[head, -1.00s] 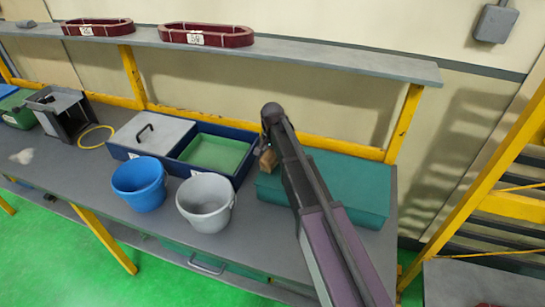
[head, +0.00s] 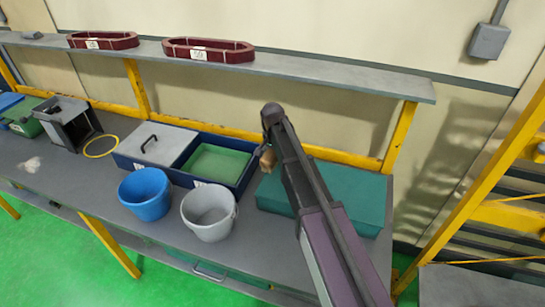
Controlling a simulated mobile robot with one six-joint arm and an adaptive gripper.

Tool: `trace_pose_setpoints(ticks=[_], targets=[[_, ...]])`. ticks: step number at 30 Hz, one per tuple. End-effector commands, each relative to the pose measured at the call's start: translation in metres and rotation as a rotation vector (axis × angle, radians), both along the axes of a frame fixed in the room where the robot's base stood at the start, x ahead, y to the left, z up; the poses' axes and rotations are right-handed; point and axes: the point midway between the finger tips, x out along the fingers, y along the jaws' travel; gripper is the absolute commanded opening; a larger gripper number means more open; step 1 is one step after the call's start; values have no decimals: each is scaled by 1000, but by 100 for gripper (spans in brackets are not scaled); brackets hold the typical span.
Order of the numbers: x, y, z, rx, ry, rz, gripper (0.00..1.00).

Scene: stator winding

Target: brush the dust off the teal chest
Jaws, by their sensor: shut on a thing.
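The teal chest (head: 345,199) stands shut at the right end of the workbench, partly covered by my arm. My gripper (head: 265,149) is at the chest's back left corner in the picture, mostly hidden by my own arm. It is shut on a small tan, wood-coloured thing, which looks like the brush (head: 267,160). Its bristles cannot be made out. I cannot tell whether the brush touches the chest or is above it. No dust can be made out on the part of the lid that shows.
A grey bucket (head: 209,222) and a blue bucket (head: 145,205) stand left of the chest. Behind them is a blue tray (head: 238,184) with a green inside and a grey lid (head: 160,146). A shelf (head: 330,78) runs above, on yellow posts (head: 399,137).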

Motion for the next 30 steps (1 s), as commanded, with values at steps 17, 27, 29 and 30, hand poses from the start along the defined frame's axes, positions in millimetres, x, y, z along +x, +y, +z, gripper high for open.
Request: trace_pose_setpoints(ticks=[17,27,29,30], targets=[[0,0,12,0,0,0,26],[0,0,31,0,0,0,26],[0,0,31,0,0,0,26],[0,0,31,0,0,0,26]])
